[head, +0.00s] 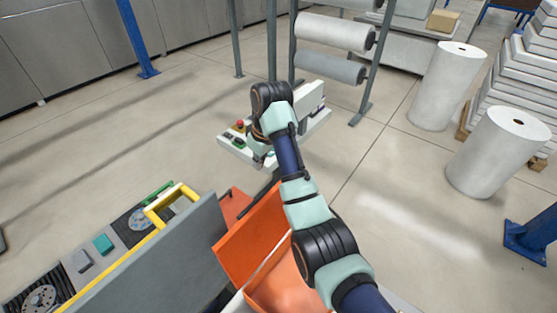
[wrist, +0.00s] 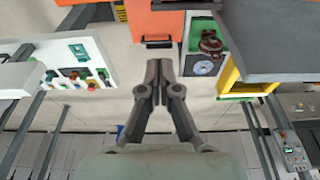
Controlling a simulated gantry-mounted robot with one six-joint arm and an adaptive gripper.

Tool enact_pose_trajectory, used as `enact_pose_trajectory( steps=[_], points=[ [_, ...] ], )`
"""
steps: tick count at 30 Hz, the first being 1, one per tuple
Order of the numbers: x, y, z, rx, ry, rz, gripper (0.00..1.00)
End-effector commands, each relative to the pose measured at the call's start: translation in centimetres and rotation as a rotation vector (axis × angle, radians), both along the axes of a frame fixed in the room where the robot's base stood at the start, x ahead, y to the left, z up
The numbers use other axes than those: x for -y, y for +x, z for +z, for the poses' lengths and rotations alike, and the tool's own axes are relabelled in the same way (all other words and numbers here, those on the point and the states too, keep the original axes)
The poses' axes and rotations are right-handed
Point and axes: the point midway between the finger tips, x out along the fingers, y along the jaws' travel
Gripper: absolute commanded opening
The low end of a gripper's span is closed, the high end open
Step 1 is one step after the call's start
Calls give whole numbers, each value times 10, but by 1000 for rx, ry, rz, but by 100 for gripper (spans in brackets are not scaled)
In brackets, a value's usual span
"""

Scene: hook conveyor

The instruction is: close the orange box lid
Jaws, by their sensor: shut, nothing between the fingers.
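The orange box (head: 285,288) stands at the lower middle of the head view, partly hidden behind my arm. A broad orange panel (head: 247,245), apparently its lid, stands raised and tilted, with the orange inside showing beside it. In the wrist view an orange part with a handle-like bar (wrist: 156,40) shows at the top; I cannot tell whether it is lid or box wall. My gripper (wrist: 158,70) is shut and empty, its fingertips just below that bar in the picture, apparently apart from it. In the head view my arm hides most of the gripper.
A grey panel (head: 165,265) with a yellow frame (head: 172,203) stands left of the box. A white control panel with buttons (head: 235,145) stands beyond it, near my wrist. White rolls (head: 500,155) stand at the right. Open floor lies between.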

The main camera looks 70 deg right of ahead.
Motion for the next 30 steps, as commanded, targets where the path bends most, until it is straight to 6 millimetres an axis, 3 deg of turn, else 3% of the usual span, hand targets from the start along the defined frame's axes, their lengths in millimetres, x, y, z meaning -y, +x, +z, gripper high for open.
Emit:
enact_pose_trajectory(
  steps=[8,21,30],
  points=[
    [1,1,-13,-3,4,0,0],
    [8,20,-97,-4,6,0,0],
    [-4,-14,-92,-1,2,-1,0]
  ],
)
